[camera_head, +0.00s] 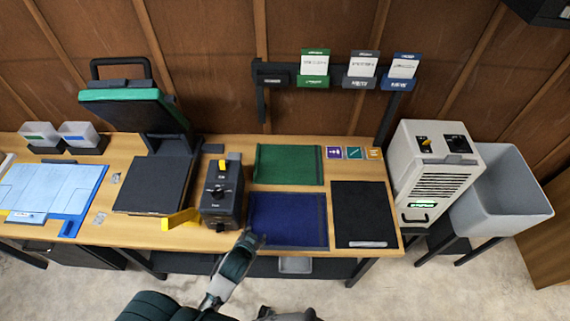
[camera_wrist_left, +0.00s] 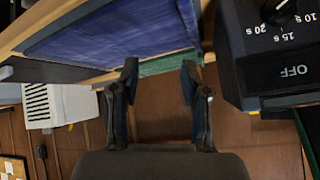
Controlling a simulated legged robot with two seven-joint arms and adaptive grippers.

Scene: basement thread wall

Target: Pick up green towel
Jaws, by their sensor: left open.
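The green towel (camera_head: 288,165) lies flat on the wooden table, behind the blue towel (camera_head: 287,220) in the head view. In the left wrist view only a strip of the green towel (camera_wrist_left: 160,65) shows, beside the large blue towel (camera_wrist_left: 115,35). My left gripper (camera_head: 252,240) is at the table's front edge, by the blue towel's front left corner. In the left wrist view its two fingers (camera_wrist_left: 160,78) are apart with nothing between them. A grey part at the bottom edge of the head view seems to be my right gripper (camera_head: 288,314); its fingers are not clear.
A dark control box (camera_head: 221,195) with a yellow switch stands left of the towels. A heat press (camera_head: 155,185) is farther left. A black mat (camera_head: 363,212) lies right of the blue towel. A white machine (camera_head: 435,175) and grey bin (camera_head: 503,195) stand off the table's right end.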

